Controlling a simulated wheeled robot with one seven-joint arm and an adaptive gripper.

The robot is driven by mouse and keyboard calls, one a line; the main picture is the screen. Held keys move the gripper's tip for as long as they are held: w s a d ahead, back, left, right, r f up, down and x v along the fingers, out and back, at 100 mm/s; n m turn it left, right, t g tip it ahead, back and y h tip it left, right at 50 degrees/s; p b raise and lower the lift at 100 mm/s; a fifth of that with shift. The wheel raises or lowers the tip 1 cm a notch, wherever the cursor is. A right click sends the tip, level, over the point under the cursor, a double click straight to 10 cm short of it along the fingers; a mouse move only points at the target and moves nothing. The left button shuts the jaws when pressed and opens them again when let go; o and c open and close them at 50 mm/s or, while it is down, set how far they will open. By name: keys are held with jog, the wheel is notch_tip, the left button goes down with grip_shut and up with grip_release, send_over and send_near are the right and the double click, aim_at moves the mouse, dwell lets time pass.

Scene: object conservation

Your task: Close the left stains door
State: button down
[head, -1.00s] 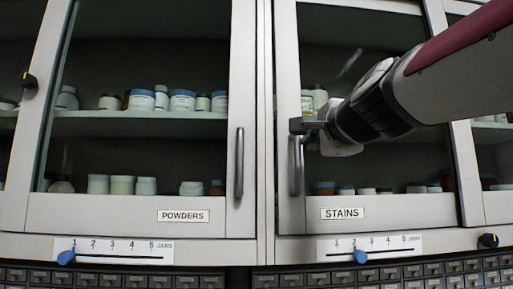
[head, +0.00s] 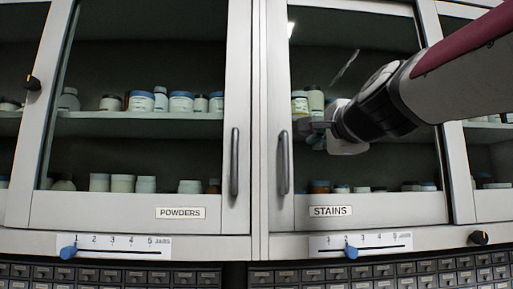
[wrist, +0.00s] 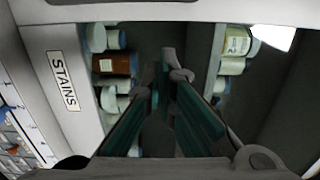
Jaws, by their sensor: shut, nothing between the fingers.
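The left stains door (head: 372,209) is a pale-framed glass door with a STAINS label (head: 330,211) and a vertical grey handle (head: 283,162) on its left side. It looks flush or nearly flush with the cabinet frame; a small remaining gap cannot be told. My gripper (head: 312,128) is in front of the door glass, just right of the handle's upper part, and appears apart from it. In the wrist view my gripper (wrist: 168,72) has its fingers together and empty, with the STAINS label (wrist: 63,80) to the left.
The powders door (head: 130,212) with its own handle (head: 234,162) stands shut at left. Jars (head: 318,187) stand behind the stains glass. A jar scale with a blue slider (head: 351,251) is below, above rows of small drawers (head: 380,272). Room in front of the powders door is free.

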jog(key=s+d, duration=0.1)
jog(key=s, duration=0.9)
jog(key=shift+b, duration=0.3)
notch_tip(320, 180, down, 14)
jog(key=s+a+n+g, duration=0.1)
jog(key=s+n+g, duration=0.1)
jog(key=n+g, duration=0.25)
jog(key=s+d+f+n+g, duration=0.2)
jog(key=s+f+n+g, duration=0.2)
jog(key=f, duration=1)
jog(key=s+d+f+n+g+h, duration=0.1)
jog(key=s+f+n+g, duration=0.4)
jog(key=s+f+n, duration=0.3)
jog(key=s+f, duration=0.4)
jog(key=f, duration=0.3)
jog(key=shift+d+f+h, duration=0.25)
jog(key=shift+d+h, duration=0.05)
jog(key=shift+d, duration=0.1)
jog(key=shift+s+n, duration=0.1)
jog(key=shift+n, duration=0.15)
